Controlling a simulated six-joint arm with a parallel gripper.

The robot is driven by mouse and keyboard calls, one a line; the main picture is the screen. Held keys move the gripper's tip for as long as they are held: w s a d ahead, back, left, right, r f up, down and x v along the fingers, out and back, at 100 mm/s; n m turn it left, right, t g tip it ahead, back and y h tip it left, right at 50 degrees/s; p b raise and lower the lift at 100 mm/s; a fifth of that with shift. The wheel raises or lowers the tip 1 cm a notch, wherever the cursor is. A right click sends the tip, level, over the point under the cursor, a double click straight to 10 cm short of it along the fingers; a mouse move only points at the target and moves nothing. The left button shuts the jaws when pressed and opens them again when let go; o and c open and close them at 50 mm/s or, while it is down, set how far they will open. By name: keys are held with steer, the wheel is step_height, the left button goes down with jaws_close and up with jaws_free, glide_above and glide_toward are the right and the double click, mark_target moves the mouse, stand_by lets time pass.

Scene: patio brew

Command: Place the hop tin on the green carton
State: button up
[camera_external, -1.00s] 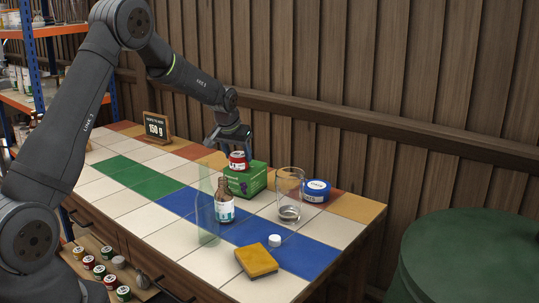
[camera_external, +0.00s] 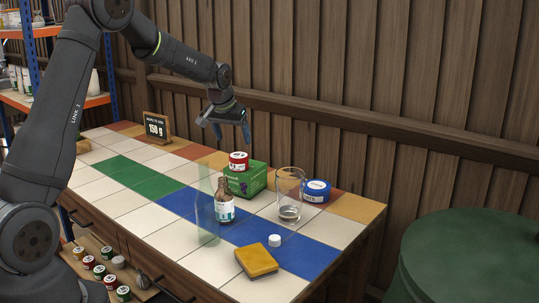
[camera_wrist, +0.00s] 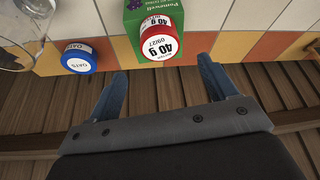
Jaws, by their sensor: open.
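The hop tin (camera_external: 239,161), red with a white band and lid, sits upright on top of the green carton (camera_external: 246,181). In the wrist view the tin (camera_wrist: 162,36) shows its lid reading "40 g", with the carton (camera_wrist: 133,20) partly hidden beneath it. My gripper (camera_external: 230,137) is open and empty, above and behind the tin, apart from it. In the wrist view its two blue fingers (camera_wrist: 163,88) are spread with nothing between them.
A clear glass (camera_external: 290,195) and a blue tin (camera_external: 316,191) stand right of the carton. A brown bottle (camera_external: 224,203) and a thin clear panel (camera_external: 202,215) stand in front. A white cap (camera_external: 275,240) and yellow sponge (camera_external: 257,260) lie nearer. A sign (camera_external: 157,127) stands at the back left.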

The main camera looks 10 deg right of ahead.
mark_target(238, 156)
steer(key=shift+v, duration=2.25)
steer(key=shift+f, duration=0.1)
steer(key=x, duration=1.2)
step_height(238, 156, up, 2)
steer(key=shift+r, duration=0.95)
